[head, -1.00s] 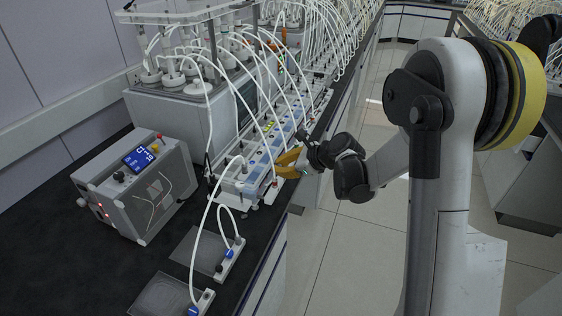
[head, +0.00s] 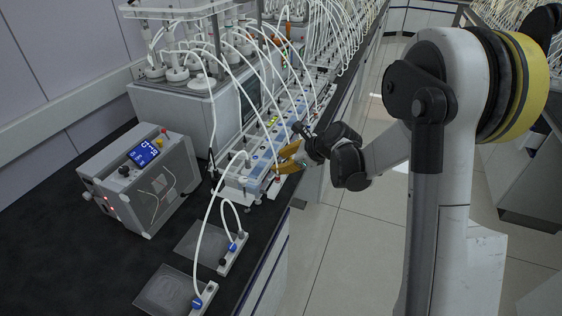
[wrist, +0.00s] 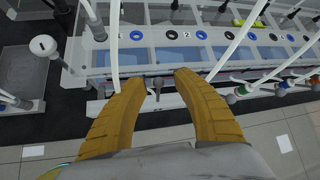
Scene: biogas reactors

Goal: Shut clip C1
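My gripper (head: 279,159) has yellow-orange fingers and is at the near right end of the long grey-blue rack (head: 234,184). In the wrist view my gripper (wrist: 158,80) is open, its fingertips apart at the rack's front edge. A small grey peg (wrist: 158,86) stands between the fingertips; I see no contact. White tubes (wrist: 114,45) rise on both sides. A yellow-green piece (wrist: 251,21) lies on the rack's top to the right, apart from the fingers; it may be a clip. No C1 label is readable, so I cannot tell which part is clip C1.
A grey box with a blue display (head: 145,153) stands left on the black bench (head: 60,245). Two small stands with blue knobs (head: 233,247) are at the near front. Looping tubes crowd the rack. The aisle floor (head: 345,245) is clear.

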